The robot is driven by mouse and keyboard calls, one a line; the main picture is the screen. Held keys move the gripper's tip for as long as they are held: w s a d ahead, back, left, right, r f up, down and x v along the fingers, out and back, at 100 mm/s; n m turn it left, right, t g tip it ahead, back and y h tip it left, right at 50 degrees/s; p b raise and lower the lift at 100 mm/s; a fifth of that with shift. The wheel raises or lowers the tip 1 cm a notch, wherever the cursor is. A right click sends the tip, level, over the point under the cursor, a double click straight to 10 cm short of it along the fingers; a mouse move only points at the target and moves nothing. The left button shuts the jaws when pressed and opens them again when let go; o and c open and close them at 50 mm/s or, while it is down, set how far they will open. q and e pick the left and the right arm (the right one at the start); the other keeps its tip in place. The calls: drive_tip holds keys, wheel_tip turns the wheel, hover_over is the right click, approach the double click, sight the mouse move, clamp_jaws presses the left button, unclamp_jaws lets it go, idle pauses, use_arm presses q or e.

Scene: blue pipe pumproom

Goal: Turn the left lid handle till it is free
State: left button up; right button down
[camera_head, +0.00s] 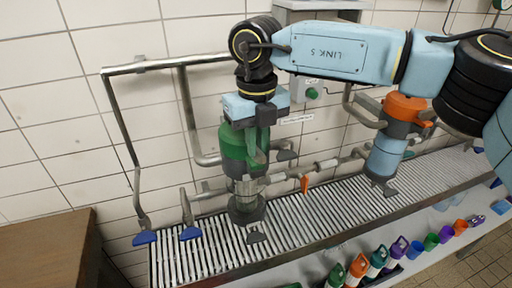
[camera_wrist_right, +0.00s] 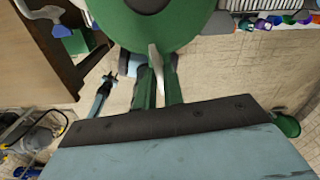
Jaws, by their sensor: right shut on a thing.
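The left unit has a green lid (camera_head: 232,142) on top of a grey and clear lower body (camera_head: 246,205), standing over the slatted rack. My right arm reaches in from the right, and my right gripper (camera_head: 258,148) points down at the near side of this lid. In the right wrist view the green lid (camera_wrist_right: 160,22) fills the top middle. The pale lid handle (camera_wrist_right: 155,78) sticks out from it between the two green fingers of my right gripper (camera_wrist_right: 158,88), which is shut on it. In the head view the gripper mostly hides the handle. My left gripper is not in view.
A second unit with an orange lid (camera_head: 404,106) and blue body (camera_head: 385,155) stands to the right. Grey pipes (camera_head: 188,112) with blue-tipped levers (camera_head: 145,237) run along the tiled wall at left. Colourful bottles (camera_head: 378,260) line the lower shelf. A brown cabinet (camera_head: 45,250) stands front left.

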drive_tip(key=n+b, duration=0.1)
drive_tip(key=n, duration=0.2)
drive_tip(key=shift+n, duration=0.4)
drive_tip(key=n, duration=0.3)
drive_tip(key=shift+w+d+n, duration=0.1)
drive_tip(key=shift+n, duration=0.2)
drive_tip(key=n, duration=0.3)
drive_tip(key=shift+w+n+b, duration=0.1)
drive_tip(key=shift+n+b, duration=0.2)
drive_tip(key=shift+n, duration=1.6)
drive_tip(key=c, duration=1.8)
unclamp_jaws()
drive_tip(key=shift+r, duration=0.1)
